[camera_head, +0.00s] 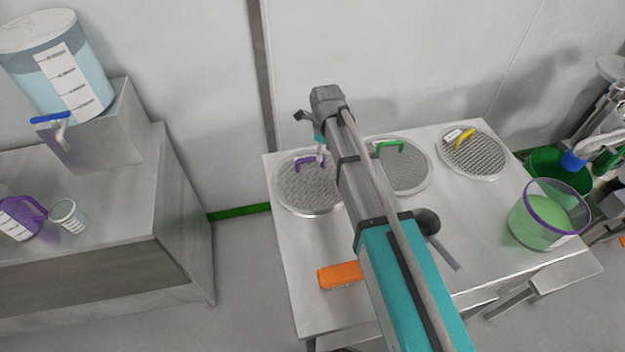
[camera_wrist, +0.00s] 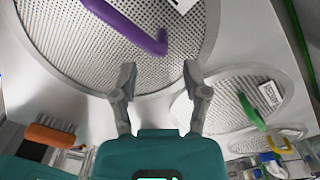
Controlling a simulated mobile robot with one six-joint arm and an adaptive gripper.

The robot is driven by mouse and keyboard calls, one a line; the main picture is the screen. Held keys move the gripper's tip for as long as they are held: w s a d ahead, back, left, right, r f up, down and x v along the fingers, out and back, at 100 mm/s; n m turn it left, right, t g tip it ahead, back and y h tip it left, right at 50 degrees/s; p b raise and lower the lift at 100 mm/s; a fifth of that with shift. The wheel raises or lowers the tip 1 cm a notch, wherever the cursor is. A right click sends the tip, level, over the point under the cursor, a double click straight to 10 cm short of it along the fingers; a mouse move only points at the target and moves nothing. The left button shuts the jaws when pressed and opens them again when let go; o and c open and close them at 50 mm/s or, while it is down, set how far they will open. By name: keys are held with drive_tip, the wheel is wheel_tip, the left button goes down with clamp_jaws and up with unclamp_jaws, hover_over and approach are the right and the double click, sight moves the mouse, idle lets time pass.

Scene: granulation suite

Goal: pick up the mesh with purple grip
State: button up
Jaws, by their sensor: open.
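The mesh with the purple grip (camera_head: 303,187) is a round metal sieve lying flat at the left end of the table. Its purple grip (camera_head: 311,161) stands at the far part of the disc. In the wrist view the mesh (camera_wrist: 75,40) fills the upper left, with its purple grip (camera_wrist: 128,28) crossing the top, a white label beside it. My gripper (camera_wrist: 160,80) is open and empty, its two fingers reaching toward the mesh's rim, with the grip beyond the fingertips. In the head view my arm partly hides the mesh's right edge.
On the table (camera_head: 475,225) are a green-grip mesh (camera_head: 408,172), a yellow-grip mesh (camera_head: 473,158), an orange brush (camera_head: 340,275), a dark scoop (camera_head: 427,222) and a purple-rimmed container of green material (camera_head: 540,220). A steel cabinet (camera_head: 110,200) stands left, across a gap.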

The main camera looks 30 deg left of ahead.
sight(323, 161)
drive_tip(key=shift+a+f+b, duration=0.15)
drive_tip(key=shift+f+b, duration=2.25)
drive_tip(key=shift+f, duration=0.1)
clamp_jaws()
